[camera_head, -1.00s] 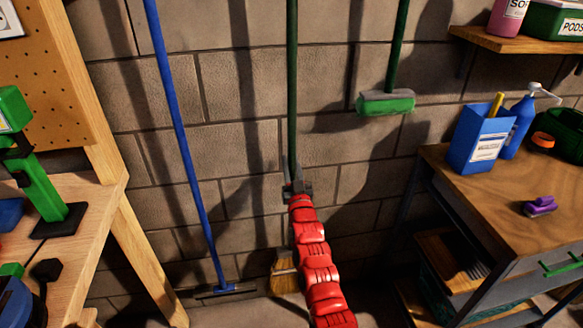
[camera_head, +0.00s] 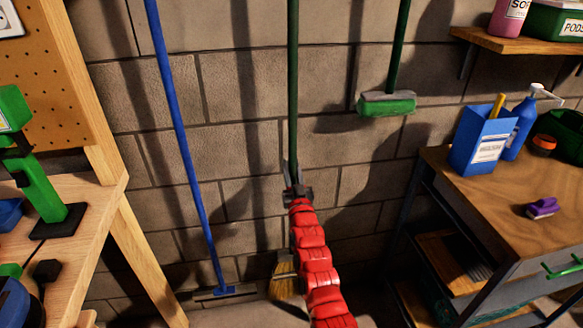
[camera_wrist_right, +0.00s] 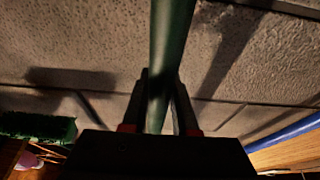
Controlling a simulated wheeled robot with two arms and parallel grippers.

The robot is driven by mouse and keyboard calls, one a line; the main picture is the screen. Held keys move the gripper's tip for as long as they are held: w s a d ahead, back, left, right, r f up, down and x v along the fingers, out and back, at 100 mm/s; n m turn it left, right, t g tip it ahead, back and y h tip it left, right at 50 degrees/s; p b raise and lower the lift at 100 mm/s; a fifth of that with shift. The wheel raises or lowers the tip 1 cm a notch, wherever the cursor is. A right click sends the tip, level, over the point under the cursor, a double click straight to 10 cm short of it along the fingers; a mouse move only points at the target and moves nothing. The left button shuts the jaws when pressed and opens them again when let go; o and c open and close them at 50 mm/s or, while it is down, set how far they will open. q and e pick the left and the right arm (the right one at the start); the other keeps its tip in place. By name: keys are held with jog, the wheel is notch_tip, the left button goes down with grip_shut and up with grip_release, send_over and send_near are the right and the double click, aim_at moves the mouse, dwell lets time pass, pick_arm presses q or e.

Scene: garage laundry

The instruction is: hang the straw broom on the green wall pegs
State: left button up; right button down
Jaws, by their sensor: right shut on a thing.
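The straw broom has a long dark green handle (camera_head: 292,80), nearly upright in front of the block wall. Its straw head (camera_head: 285,281) is low down, partly hidden behind my red right arm. My right gripper (camera_head: 292,180) is shut on the handle, well above the straw head. In the right wrist view the handle (camera_wrist_right: 170,50) runs between the two fingers (camera_wrist_right: 158,105). The top of the handle is cut off by the frame in the head view. I see no green wall pegs in either view. My left gripper is not in view.
A blue-handled tool (camera_head: 181,130) stands left of the broom. A green brush head (camera_head: 386,103) on a green handle hangs at right. A wooden workbench (camera_head: 85,225) is at left. A wood-topped table (camera_head: 470,205) and a shelf (camera_head: 500,42) are at right.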

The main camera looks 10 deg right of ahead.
jog(key=shift+f, duration=0.3)
jog(key=c, duration=0.6)
grip_release()
jog(key=shift+s, duration=0.1)
